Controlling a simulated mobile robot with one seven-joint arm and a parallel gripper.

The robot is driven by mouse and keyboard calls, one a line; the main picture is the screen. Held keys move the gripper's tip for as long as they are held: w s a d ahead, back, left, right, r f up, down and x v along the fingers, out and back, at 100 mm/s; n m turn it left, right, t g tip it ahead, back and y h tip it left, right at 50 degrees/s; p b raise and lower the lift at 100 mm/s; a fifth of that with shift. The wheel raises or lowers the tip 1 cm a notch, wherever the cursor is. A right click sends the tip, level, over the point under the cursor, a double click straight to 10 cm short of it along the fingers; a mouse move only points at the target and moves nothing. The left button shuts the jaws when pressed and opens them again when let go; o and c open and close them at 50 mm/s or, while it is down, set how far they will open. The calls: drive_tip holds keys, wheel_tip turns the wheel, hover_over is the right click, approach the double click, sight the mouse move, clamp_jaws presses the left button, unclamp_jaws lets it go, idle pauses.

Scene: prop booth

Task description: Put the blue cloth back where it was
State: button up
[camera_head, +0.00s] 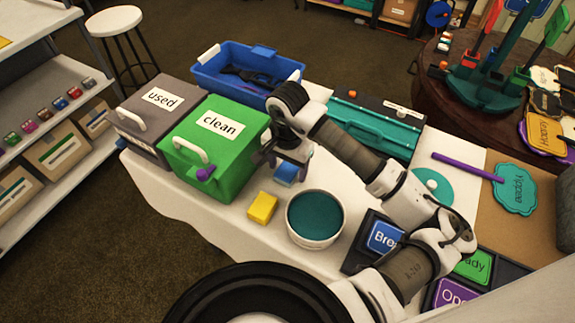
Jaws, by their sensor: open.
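The blue cloth (286,173), a small folded block, is on the white table just right of the green box marked "clean" (236,150). My gripper (288,165) is right above the blue cloth, pointing down, with its jaws open; I cannot tell whether the fingers touch it. The gripper hides the cloth's upper part. A yellow folded cloth or sponge (262,207) lies nearer the front. A grey box marked "used" (146,119) stands left of the green box. Both boxes look closed, with white handles.
A round tub of teal liquid (315,217) stands in front of my arm. A blue bin (214,75) and a teal case (378,128) are at the back. Labelled signs (384,237) lie to the right. White tabletop shows around the yellow block.

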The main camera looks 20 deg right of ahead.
sight(288, 170)
drive_tip(key=shift+r, duration=0.1)
drive_tip(key=shift+r+p, duration=0.2)
drive_tip(key=shift+p, duration=0.25)
drive_tip(key=shift+r+b, duration=0.35)
drive_tip(key=shift+b, duration=0.05)
wheel_tip(288, 170, up, 11)
drive_tip(key=b, duration=0.2)
